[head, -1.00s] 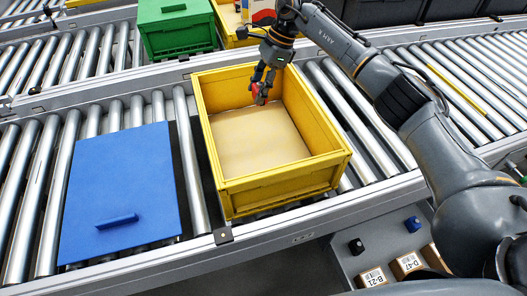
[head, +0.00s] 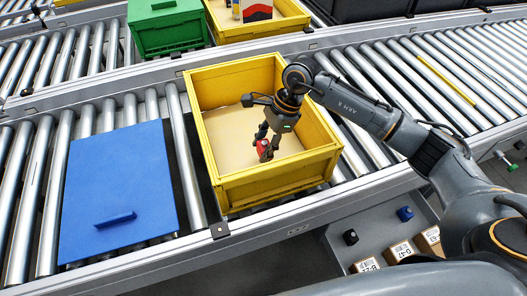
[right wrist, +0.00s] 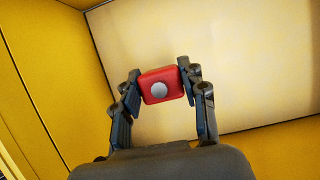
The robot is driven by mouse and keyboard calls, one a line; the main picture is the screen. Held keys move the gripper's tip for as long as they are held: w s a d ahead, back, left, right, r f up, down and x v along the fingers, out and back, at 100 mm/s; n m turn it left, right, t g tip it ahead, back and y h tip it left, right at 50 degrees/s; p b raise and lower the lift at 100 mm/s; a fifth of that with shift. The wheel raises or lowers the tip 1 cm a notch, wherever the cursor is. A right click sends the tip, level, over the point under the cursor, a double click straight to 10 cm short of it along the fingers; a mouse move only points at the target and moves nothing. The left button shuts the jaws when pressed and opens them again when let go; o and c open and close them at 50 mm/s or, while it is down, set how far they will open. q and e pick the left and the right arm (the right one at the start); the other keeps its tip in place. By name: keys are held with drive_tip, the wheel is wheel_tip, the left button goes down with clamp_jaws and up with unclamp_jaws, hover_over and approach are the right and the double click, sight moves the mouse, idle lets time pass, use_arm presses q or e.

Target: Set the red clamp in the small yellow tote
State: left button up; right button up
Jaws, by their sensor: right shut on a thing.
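The yellow tote (head: 268,188) stands on the near roller conveyor, open at the top, with a tan bottom. My right gripper (head: 264,147) reaches down inside it. It is shut on the red clamp (head: 264,150), which shows as a small red block between the fingers. In the right wrist view the red clamp (right wrist: 161,86) has a pale round spot and is held between both fingertips, with the tan bottom behind it. I cannot tell whether the clamp touches the bottom. My left gripper is not in view.
A blue lid with a handle (head: 120,185) lies on the rollers left of the tote. A green crate (head: 168,28) and another yellow tote (head: 262,28) with items stand on the far conveyor. Small labelled boxes (head: 400,250) sit below the near rail.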

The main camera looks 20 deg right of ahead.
wheel_tip(320, 180, down, 3)
drive_tip(key=shift+r+b, duration=0.1)
drive_tip(key=shift+b, duration=0.4)
drive_tip(key=shift+f, duration=0.2)
drive_tip(key=o, duration=1.3)
drive_tip(key=shift+r, duration=0.3)
drive_tip(key=b+v, duration=0.1)
drive_tip(key=v, duration=1)
drive_tip(key=shift+d+r, duration=0.2)
drive_tip(key=shift+r, duration=0.15)
